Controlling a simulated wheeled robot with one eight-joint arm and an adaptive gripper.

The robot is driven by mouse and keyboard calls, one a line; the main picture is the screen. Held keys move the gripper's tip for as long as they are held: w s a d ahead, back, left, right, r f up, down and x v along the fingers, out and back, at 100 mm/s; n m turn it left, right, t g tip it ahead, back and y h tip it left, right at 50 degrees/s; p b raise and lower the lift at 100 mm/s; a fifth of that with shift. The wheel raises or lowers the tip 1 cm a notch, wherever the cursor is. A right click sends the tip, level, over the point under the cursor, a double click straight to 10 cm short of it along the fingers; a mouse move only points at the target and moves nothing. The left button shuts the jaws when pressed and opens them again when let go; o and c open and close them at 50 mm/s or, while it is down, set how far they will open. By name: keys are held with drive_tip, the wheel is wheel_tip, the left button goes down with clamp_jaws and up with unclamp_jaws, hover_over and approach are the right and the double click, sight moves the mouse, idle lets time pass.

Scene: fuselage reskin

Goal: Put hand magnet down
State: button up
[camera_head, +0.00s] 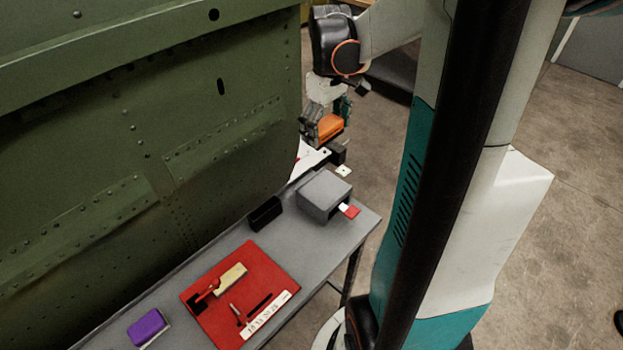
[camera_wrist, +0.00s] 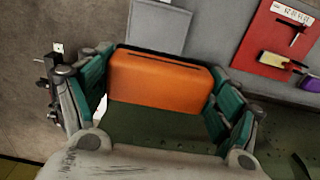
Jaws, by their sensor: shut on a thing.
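The hand magnet looks to be the orange block (camera_wrist: 160,82) with a dark slot line along its top. My gripper (camera_wrist: 158,88) is shut on it, with a teal finger on each side in the wrist view. In the head view the orange block (camera_head: 331,126) is held in my gripper (camera_head: 326,112) above the far end of the grey workbench, beside the green fuselage panel. The block appears clear of the bench surface. Its underside is hidden.
The grey workbench (camera_head: 212,253) holds a grey box (camera_head: 322,196), a black block (camera_head: 265,213), a purple block (camera_head: 146,326) and a red mat (camera_head: 222,320) with several tools. The green fuselage panel (camera_head: 110,130) stands along its left side. Bare bench lies between box and mat.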

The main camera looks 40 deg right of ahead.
sight(324, 189)
drive_tip(key=f+b, duration=0.2)
drive_tip(key=f, duration=0.7)
drive_tip(key=f+b, duration=0.3)
drive_tip(key=f, duration=0.7)
drive_tip(key=shift+s+d+f, duration=0.15)
drive_tip(key=shift+d+f, duration=0.05)
drive_tip(key=shift+f, duration=0.05)
drive_tip(key=shift+f, duration=0.2)
drive_tip(key=o, duration=1.2)
drive_tip(key=shift+o, duration=0.2)
drive_tip(key=shift+r, duration=0.1)
wheel_tip(324, 189, up, 12)
drive_tip(key=p, duration=0.3)
drive_tip(key=shift+r, duration=0.1)
